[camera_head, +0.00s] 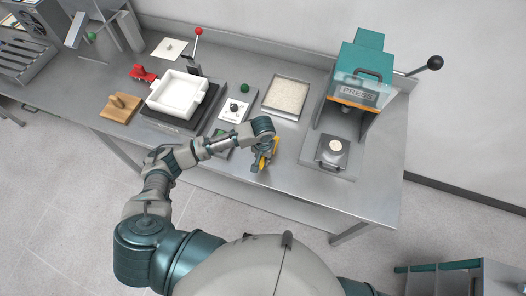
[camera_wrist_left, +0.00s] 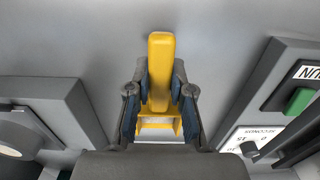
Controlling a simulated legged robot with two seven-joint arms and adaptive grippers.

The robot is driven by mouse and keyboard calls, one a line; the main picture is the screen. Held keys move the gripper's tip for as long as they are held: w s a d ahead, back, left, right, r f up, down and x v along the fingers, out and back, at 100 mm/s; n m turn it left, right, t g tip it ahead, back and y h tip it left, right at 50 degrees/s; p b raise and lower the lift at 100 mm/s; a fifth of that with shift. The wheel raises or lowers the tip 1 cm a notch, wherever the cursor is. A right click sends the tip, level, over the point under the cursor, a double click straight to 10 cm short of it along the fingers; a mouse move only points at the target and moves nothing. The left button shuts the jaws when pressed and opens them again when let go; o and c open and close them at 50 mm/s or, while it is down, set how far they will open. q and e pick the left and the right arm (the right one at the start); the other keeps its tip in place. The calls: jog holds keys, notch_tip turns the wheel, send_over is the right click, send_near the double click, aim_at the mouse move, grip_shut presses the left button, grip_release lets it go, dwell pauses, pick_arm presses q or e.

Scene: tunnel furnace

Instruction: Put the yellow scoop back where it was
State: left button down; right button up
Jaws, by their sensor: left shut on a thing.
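The yellow scoop (camera_wrist_left: 160,62) is between the two fingers of my left gripper (camera_wrist_left: 160,88) in the left wrist view. The fingers are shut on it, with its handle pointing up the picture. In the head view my left gripper (camera_head: 261,162) is over the front middle of the steel table (camera_head: 222,176), and part of the scoop (camera_head: 275,147) shows beside the fingers. I cannot tell whether the scoop touches the table. The tray of pale granules (camera_head: 287,97) lies behind the gripper. My right gripper is not in view.
The teal press (camera_head: 358,75) stands to the right, with a round pale piece (camera_head: 335,146) on its base. A control panel (camera_head: 234,109) and a white square mould (camera_head: 177,92) are to the left. A wooden block (camera_head: 122,107) lies farther left. Bare steel surrounds the gripper's front and right.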

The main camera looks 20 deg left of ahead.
pick_arm(q)
jog(key=w, duration=0.1)
jog(key=w+a, duration=0.1)
jog(key=w, duration=0.1)
jog(key=shift+w+a+f, duration=0.1)
jog(key=shift+a+f, duration=0.05)
jog(key=shift+a, duration=0.2)
jog(key=shift+w, duration=0.3)
jog(key=shift+w+f, duration=0.1)
jog(key=shift+f, duration=0.05)
jog(key=f, duration=0.1)
jog(key=d+f, duration=0.1)
jog(key=f, duration=0.1)
jog(key=shift+a+f, duration=0.1)
jog(key=shift+a, duration=0.15)
jog(key=c, duration=1)
grip_release()
jog(key=shift+a, duration=0.2)
jog(key=shift+c, duration=0.2)
jog(key=shift+d+r, duration=0.15)
jog(key=shift+r, duration=0.1)
notch_tip(320, 180, up, 12)
jog(key=shift+f, duration=0.2)
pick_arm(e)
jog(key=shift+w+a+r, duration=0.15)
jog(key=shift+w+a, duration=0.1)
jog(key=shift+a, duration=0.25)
